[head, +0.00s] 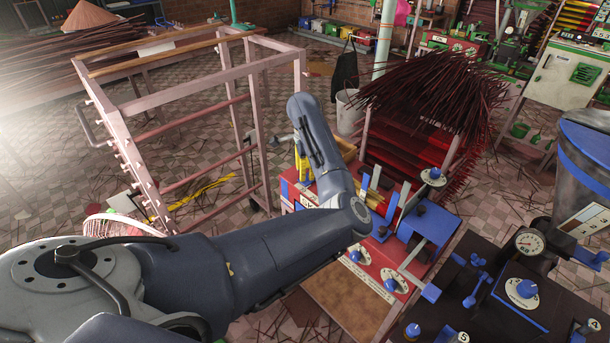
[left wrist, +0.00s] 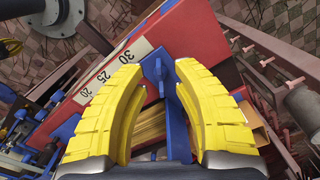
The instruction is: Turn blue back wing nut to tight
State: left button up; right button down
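In the left wrist view a blue part that looks like the back wing nut (left wrist: 158,72) stands at the red machine's edge, beside a white scale marked 20, 25, 30. My left gripper's yellow fingers (left wrist: 161,85) are apart, one on each side of it. The right fingertip is very near the blue part; I cannot tell whether it touches. In the head view my left gripper (head: 303,163) is at the back left of the red machine (head: 362,287), largely hidden behind my grey arm. The wing nut is hidden there. My right gripper is not in view.
A pink rack frame (head: 187,75) stands left of the machine. A rack piled with dark incense sticks (head: 430,95) stands behind it. A dark machine (head: 490,300) with blue knobs and a gauge (head: 529,243) is at the right.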

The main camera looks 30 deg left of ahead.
pick_arm(q)
jog(key=shift+f, duration=0.9)
jog(key=shift+c, duration=0.2)
grip_shut()
